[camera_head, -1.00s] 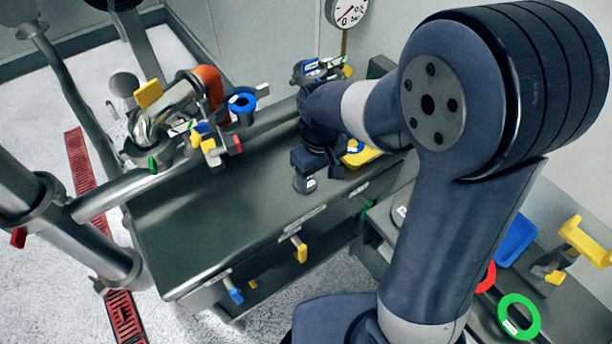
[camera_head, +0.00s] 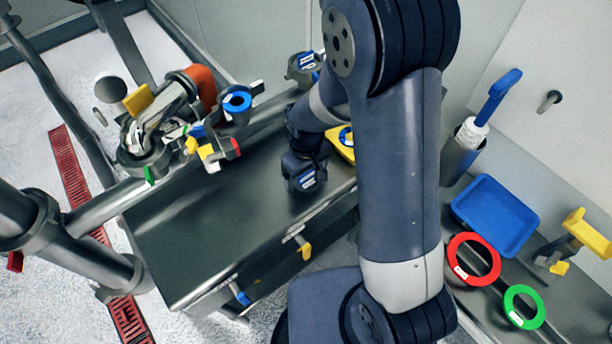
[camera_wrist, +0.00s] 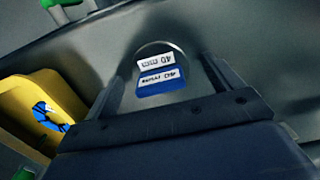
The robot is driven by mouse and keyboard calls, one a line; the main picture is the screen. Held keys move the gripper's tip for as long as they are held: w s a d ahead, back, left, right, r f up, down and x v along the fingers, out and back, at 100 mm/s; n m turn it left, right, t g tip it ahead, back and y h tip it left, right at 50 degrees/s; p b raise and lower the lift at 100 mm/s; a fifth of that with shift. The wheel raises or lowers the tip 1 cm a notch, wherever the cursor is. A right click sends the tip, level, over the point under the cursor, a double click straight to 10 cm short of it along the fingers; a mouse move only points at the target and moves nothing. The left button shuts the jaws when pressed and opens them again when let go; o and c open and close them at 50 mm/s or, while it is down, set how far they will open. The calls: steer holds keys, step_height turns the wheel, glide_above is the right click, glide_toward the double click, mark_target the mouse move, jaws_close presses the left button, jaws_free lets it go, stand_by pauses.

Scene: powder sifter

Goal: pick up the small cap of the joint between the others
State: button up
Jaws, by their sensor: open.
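A small grey cap (camera_wrist: 152,55) with a white "40 mm" label and a blue label shows in the wrist view. It sits between the two fingers of my open gripper (camera_wrist: 165,72). I cannot tell whether the fingers touch it. In the head view my gripper (camera_head: 303,165) is low over the dark bench, and a blue-and-white label (camera_head: 308,180) shows at it. Another dark rounded part (camera_head: 303,66) with a blue label stands at the bench's back edge.
A yellow holder (camera_head: 341,148) with a blue piece is just right of my gripper; it also shows in the wrist view (camera_wrist: 28,105). A pipe joint with coloured clamps (camera_head: 205,150) is at left. A blue tray (camera_head: 494,215), red ring (camera_head: 473,285) and green ring (camera_head: 524,322) lie at right. The bench's front (camera_head: 215,245) is clear.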

steer(key=c, duration=1.2)
steer(key=shift+o, duration=0.2)
